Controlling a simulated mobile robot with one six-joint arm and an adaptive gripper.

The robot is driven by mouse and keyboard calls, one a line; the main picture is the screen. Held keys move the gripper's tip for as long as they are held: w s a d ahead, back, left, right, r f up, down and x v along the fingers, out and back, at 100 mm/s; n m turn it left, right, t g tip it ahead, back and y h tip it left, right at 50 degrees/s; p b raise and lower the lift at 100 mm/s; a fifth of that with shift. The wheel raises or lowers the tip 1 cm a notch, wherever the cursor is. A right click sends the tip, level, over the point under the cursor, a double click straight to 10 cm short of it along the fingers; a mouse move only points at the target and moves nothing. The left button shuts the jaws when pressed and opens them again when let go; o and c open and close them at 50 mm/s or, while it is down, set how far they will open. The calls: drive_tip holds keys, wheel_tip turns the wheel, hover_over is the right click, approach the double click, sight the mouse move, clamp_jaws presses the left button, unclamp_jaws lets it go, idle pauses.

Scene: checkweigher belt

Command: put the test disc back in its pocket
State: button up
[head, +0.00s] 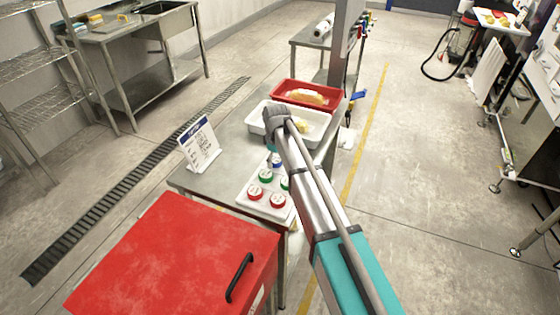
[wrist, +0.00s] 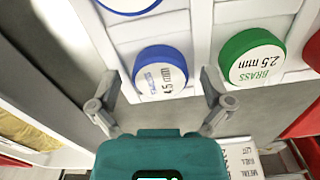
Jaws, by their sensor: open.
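A blue-rimmed disc (wrist: 161,72) with a white labelled face sits between my open fingers in the wrist view. It lies on the white disc rack (wrist: 185,25); whether it is fully seated in a pocket I cannot tell. My gripper (wrist: 160,85) is open, one finger on each side of this disc, with no clear contact visible. A green disc (wrist: 252,59) marked BRASS 2.5 mm is beside it to the right. Another blue disc (wrist: 128,4) is cut by the top edge. In the head view the rack (head: 248,205) is partly hidden by my arm.
Red discs (head: 254,192) stand in the rack's near part. A white tray (head: 256,118) and a red tray (head: 275,91) are behind it on the steel table (head: 225,155). A sign (head: 200,145) stands left. A red box (head: 180,255) is in front.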

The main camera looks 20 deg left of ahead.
sight(279, 160)
drive_tip(key=shift+r, duration=0.1)
wheel_tip(279, 160, up, 12)
drive_tip(key=p, duration=1.2)
idle(0.3)
idle(0.8)
drive_tip(key=shift+d, duration=0.1)
drive_tip(key=s+d+m, duration=0.2)
drive_tip(key=d+m, duration=0.2)
drive_tip(key=d, duration=0.9)
drive_tip(key=s+d+m, duration=0.3)
drive_tip(key=d+m, duration=0.1)
drive_tip(key=d, duration=0.8)
drive_tip(key=s+d+m, duration=0.3)
drive_tip(key=s+d, duration=0.3)
drive_tip(key=d, duration=0.3)
drive_tip(key=s+d+m, duration=0.4)
drive_tip(key=s+d, duration=0.1)
drive_tip(key=d, duration=0.5)
drive_tip(key=shift+s+d, duration=0.2)
drive_tip(key=shift+s, duration=0.2)
